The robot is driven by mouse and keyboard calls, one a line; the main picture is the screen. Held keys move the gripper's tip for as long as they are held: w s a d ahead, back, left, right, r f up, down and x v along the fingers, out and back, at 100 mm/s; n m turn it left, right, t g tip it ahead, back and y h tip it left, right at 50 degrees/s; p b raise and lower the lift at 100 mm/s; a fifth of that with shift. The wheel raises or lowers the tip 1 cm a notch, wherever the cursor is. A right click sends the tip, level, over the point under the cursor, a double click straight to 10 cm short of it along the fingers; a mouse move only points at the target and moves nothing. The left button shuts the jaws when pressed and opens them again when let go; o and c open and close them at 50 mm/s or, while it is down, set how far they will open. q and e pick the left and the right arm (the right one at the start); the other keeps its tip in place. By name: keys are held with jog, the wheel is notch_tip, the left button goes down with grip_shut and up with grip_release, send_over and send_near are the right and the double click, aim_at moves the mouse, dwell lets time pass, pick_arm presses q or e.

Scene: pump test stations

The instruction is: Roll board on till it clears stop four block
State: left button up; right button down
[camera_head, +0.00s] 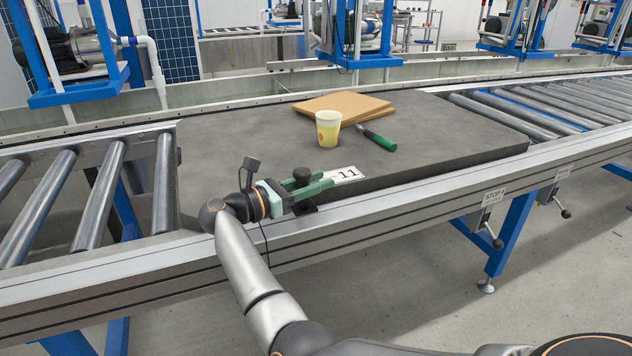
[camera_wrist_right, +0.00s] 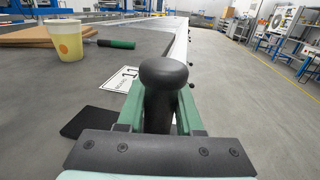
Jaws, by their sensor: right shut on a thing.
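The board (camera_head: 230,150) is a dark grey slab lying flat on the roller conveyor, with a "11" label (camera_head: 345,175) at its near edge. My right gripper (camera_head: 305,188) is at the board's near left part. It is shut on a black knob (camera_wrist_right: 163,85), with one green finger on each side. A sign starting with "STOP" (camera_head: 494,197) hangs on the near rail, close to the board's right end. A lever (camera_head: 497,242) hangs below it. I cannot make out the stop block itself. My left gripper is not in view.
On the board stand a yellow cup (camera_head: 328,128), a brown flat panel (camera_head: 342,106) and a green-handled tool (camera_head: 377,137). Bare rollers (camera_head: 560,112) lie right of the board, others (camera_head: 100,190) to its left. Blue pump frames (camera_head: 355,45) stand behind the conveyor.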

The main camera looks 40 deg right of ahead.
dwell(0.7)
jog(key=d, duration=0.2)
jog(key=s+d, duration=0.1)
jog(key=d, duration=0.3)
jog(key=shift+s+p, duration=0.25)
jog(key=shift+p, duration=0.15)
jog(key=s+d, duration=0.3)
jog(key=d, duration=0.9)
jog(key=s+d, duration=0.3)
jog(key=d, duration=1)
jog(key=s+d, duration=0.3)
jog(key=d, duration=1)
jog(key=shift+b, duration=0.4)
jog(key=shift+a, duration=0.1)
